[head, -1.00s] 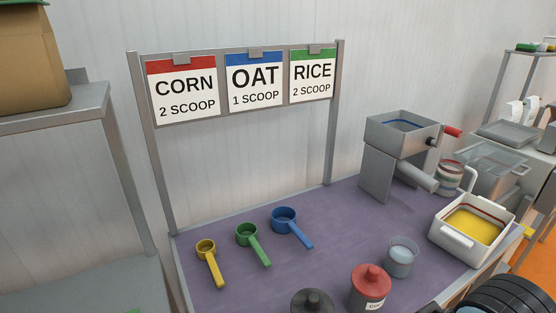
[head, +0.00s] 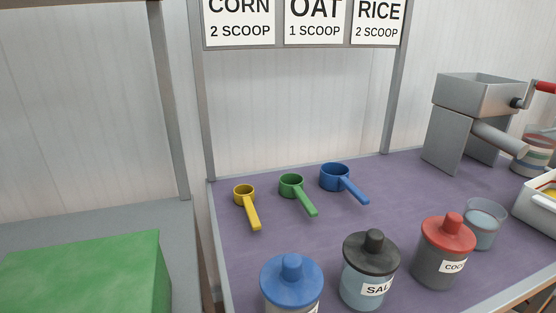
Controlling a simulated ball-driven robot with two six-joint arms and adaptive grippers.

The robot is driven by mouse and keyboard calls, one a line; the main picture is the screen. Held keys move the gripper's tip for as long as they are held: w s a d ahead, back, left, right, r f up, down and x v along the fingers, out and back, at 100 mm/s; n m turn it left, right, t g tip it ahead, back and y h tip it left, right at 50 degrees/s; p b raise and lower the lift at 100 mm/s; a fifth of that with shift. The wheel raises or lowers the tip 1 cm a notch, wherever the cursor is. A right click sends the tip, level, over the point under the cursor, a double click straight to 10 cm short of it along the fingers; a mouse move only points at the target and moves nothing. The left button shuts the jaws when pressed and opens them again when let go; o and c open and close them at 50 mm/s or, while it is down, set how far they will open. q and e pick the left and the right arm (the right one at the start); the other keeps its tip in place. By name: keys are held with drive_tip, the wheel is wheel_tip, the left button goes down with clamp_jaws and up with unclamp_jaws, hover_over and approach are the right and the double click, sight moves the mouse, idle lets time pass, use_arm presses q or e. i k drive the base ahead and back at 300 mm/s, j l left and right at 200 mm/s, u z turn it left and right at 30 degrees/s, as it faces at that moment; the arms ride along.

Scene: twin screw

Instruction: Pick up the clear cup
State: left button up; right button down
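The clear cup (head: 484,224) stands upright on the purple-topped table (head: 300,235) at the right in the head view. It is see-through and looks to hold something pale blue-grey. It stands just right of and behind a grey jar with a red lid (head: 444,252), which covers part of its left side. Neither of my grippers shows in the head view.
A jar with a black lid (head: 371,270) and one with a blue lid (head: 291,285) stand along the front. Yellow (head: 246,205), green (head: 297,193) and blue (head: 342,182) scoops lie behind. A grey mill (head: 474,120) and a white bin (head: 541,203) are right. A green box (head: 88,276) is left.

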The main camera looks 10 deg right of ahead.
sight(485, 218)
drive_tip(key=l+z, duration=0.2)
drive_tip(key=z, duration=0.2)
drive_tip(key=l+z, duration=0.2)
drive_tip(key=z, duration=0.2)
drive_tip(key=l+z, duration=0.2)
drive_tip(key=z, duration=0.25)
drive_tip(key=i, duration=0.05)
